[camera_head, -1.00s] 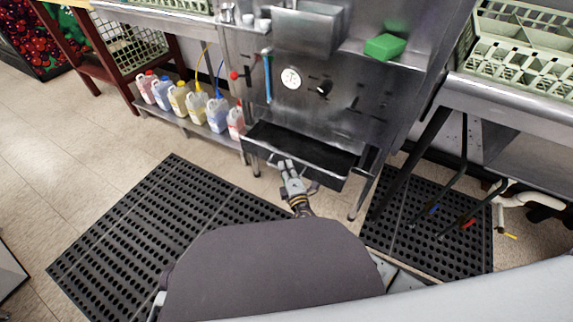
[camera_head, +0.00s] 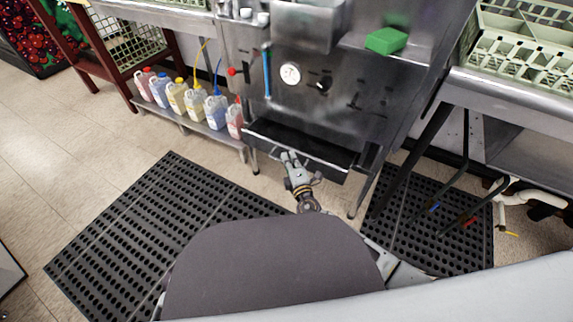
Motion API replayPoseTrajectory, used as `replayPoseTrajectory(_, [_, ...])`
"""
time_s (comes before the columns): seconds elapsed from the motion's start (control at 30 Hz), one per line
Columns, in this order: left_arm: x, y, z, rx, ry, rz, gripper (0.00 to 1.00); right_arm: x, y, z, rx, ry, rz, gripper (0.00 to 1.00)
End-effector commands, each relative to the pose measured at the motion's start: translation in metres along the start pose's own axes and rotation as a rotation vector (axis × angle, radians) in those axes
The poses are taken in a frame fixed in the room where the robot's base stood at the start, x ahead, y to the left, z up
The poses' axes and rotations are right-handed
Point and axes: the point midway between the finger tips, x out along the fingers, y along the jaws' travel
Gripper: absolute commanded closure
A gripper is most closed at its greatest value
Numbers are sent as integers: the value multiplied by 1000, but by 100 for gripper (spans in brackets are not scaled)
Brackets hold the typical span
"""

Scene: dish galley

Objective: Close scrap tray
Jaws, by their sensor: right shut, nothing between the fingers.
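The scrap tray (camera_head: 312,146) is a dark, shallow drawer at the bottom of the steel dish machine (camera_head: 345,100). It stands pulled out, with its dark inside showing. My right gripper (camera_head: 290,157) is at the tray's front edge, left of its middle, with the fingertips at or very near the front face. I cannot tell whether they touch it. The gripper is shut with nothing in it. My left gripper is not in view.
Several coloured jugs (camera_head: 194,102) stand on a low shelf at the left. Black perforated mats (camera_head: 130,235) lie on the floor. A steel table with green racks (camera_head: 520,45) is at the right. A green block (camera_head: 386,41) rests on the machine's ledge.

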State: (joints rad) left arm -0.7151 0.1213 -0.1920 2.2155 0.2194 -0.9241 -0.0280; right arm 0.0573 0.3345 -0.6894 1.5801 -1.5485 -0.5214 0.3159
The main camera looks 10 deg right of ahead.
Motion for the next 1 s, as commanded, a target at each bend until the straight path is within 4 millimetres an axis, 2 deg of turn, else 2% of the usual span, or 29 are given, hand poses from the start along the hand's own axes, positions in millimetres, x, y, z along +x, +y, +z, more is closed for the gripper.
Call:
replayPoseTrajectory(0.2, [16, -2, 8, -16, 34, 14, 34, 19, -2, 20, -3, -4, 2, 100])
replayPoseTrajectory(0.5, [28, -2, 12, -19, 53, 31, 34, 40, 0, 42, -2, -4, 3, 100])
replayPoseTrajectory(1.0, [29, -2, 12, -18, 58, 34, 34, 44, 2, 46, -1, -3, 2, 100])
